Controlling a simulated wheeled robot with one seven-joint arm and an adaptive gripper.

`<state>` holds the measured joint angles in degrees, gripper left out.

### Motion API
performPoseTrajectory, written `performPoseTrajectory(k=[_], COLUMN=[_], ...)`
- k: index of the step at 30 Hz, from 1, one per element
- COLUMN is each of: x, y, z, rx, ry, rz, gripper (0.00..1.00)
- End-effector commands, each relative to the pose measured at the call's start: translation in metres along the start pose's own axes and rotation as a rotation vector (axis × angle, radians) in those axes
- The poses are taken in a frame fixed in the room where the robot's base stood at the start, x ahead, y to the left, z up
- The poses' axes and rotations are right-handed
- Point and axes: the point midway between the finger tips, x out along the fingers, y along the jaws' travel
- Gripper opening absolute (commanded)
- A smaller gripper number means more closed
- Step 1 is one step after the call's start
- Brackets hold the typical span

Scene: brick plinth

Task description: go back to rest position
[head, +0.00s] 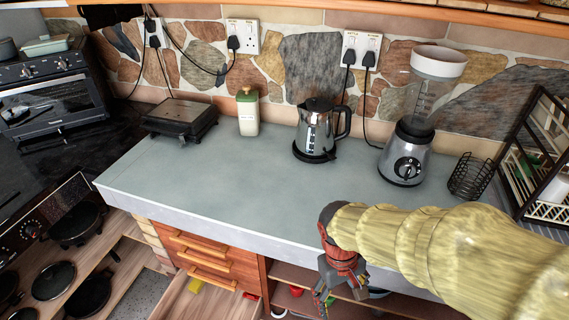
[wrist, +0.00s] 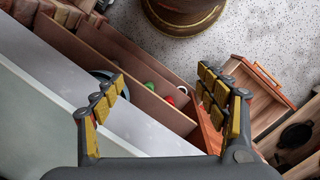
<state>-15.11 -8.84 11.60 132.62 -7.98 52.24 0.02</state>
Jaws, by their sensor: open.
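My gripper (head: 328,294) hangs at the front edge of the grey-green counter (head: 235,180) in the head view, fingers pointing down. My yellowish arm reaches in from the lower right. In the wrist view my gripper (wrist: 168,92) has its two yellow-padded fingers spread wide apart, with nothing between them. The counter edge and the shelf below it show beneath the fingers.
A kettle (head: 317,132), a blender (head: 408,150), a wire basket (head: 470,177), a bottle (head: 248,112) and a grill (head: 180,118) stand along the counter's back. An open drawer (head: 205,297) sticks out below. The counter's front is clear.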

Motion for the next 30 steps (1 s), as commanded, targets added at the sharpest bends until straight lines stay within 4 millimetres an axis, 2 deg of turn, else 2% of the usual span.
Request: performPoseTrajectory(k=[1,3,8,12,18,22,30], x=[-0.018,-0.037,-0.081,-0.118,-0.164,-0.175,-0.174], y=[0.002,0.004,0.010,0.023,0.043,0.050,0.053], z=[0.005,0.013,0.033,0.050,0.068,0.075,0.075], rx=[0.041,0.092,0.198,0.270,0.340,0.369,0.381], ry=[0.055,0.122,0.276,0.415,0.571,0.608,0.605], rz=[-0.018,-0.044,-0.082,-0.080,-0.046,-0.034,-0.032], gripper=[0.73,0.73,0.73,0.73,0.73,0.73,0.71])
